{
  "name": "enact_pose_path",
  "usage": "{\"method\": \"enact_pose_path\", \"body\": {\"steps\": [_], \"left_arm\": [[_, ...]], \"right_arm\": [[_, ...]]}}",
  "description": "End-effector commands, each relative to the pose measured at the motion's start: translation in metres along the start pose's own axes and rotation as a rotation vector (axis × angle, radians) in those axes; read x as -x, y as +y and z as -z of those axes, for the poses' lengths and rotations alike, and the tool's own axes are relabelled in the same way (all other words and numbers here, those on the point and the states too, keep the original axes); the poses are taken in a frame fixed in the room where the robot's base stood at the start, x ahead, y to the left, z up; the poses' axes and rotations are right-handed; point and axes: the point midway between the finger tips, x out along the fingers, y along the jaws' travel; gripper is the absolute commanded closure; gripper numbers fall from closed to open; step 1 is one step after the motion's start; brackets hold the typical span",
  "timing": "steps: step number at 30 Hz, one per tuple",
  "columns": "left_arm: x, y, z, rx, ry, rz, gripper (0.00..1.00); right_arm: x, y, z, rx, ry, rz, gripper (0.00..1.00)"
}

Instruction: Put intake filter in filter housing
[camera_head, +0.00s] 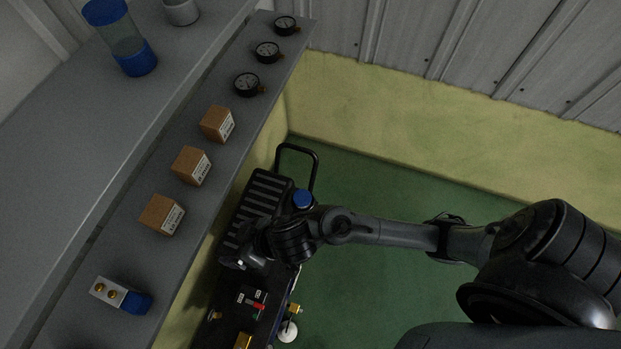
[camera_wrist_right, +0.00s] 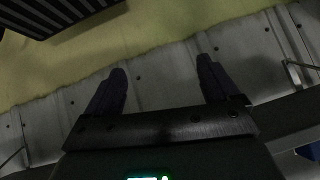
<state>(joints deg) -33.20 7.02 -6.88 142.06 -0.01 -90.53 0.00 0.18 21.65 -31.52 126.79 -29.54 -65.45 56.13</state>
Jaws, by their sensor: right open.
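My right gripper (camera_head: 243,258) is beside the ribbed black machine, its fingers hard to make out in the head view. In the right wrist view the two dark fingers (camera_wrist_right: 160,82) are spread apart with nothing between them. I cannot tell for sure which thing is the intake filter or the filter housing. A clear cylinder with blue ends (camera_head: 122,42) stands on the grey bench at the upper left. A small round blue part (camera_head: 303,198) shows by my right wrist; I cannot tell what it is fixed to. My left gripper is not in view.
The grey shelf holds several gauges (camera_head: 267,52), three brown boxes (camera_head: 190,165) and a white block with brass ports and a blue end (camera_head: 121,295). A metal cup (camera_head: 181,11) stands at the back. The ribbed machine (camera_head: 258,200) has a handle. Green floor (camera_head: 380,295) is clear right of it.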

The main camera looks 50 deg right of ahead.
Motion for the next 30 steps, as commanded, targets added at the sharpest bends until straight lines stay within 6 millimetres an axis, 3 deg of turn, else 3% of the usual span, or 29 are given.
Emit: {"method": "enact_pose_path", "body": {"steps": [6,9,15,19,30], "left_arm": [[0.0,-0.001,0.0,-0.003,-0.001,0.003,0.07],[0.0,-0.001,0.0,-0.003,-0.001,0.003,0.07],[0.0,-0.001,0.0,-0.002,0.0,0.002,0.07],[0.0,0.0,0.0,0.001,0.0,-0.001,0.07],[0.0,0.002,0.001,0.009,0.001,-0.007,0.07]], "right_arm": [[0.051,0.072,-0.062,-0.05,-0.173,-0.208,0.12],[0.075,0.097,-0.096,-0.063,-0.279,-0.259,0.12],[0.108,0.12,-0.141,-0.074,-0.42,-0.292,0.12],[0.116,0.124,-0.15,-0.075,-0.451,-0.296,0.12],[0.116,0.124,-0.15,-0.072,-0.452,-0.295,0.12]]}}
